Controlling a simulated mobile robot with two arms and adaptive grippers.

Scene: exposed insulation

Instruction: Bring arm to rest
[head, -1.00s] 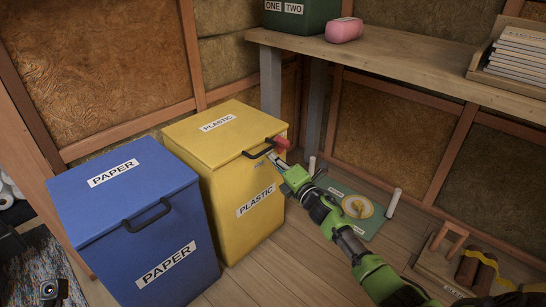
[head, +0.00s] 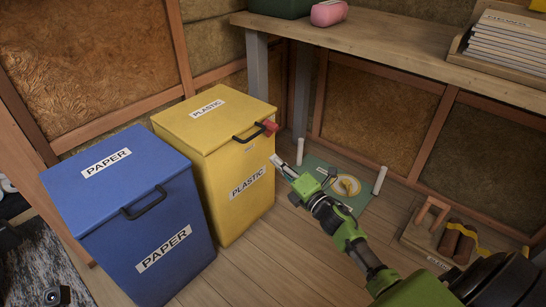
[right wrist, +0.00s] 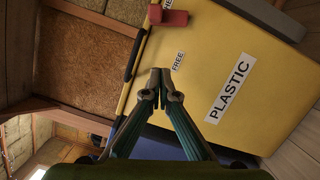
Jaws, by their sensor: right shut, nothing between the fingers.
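My right gripper (head: 280,164) is in front of the yellow bin's right side, a little below and right of the black handle (head: 249,138). In the right wrist view its two fingers (right wrist: 161,78) meet at the tips, empty. The yellow bin marked PLASTIC (head: 232,175) stands with its lid closed. A red object (head: 270,128) sits at the right end of its handle and also shows in the right wrist view (right wrist: 168,17). My left gripper is not in view.
A blue bin marked PAPER (head: 150,225) stands left of the yellow one. A wooden workbench (head: 385,50) spans the back right. Tape on a green board (head: 325,172), white cylinders and a wooden carrier (head: 425,238) are on the floor. Floor before the bins is clear.

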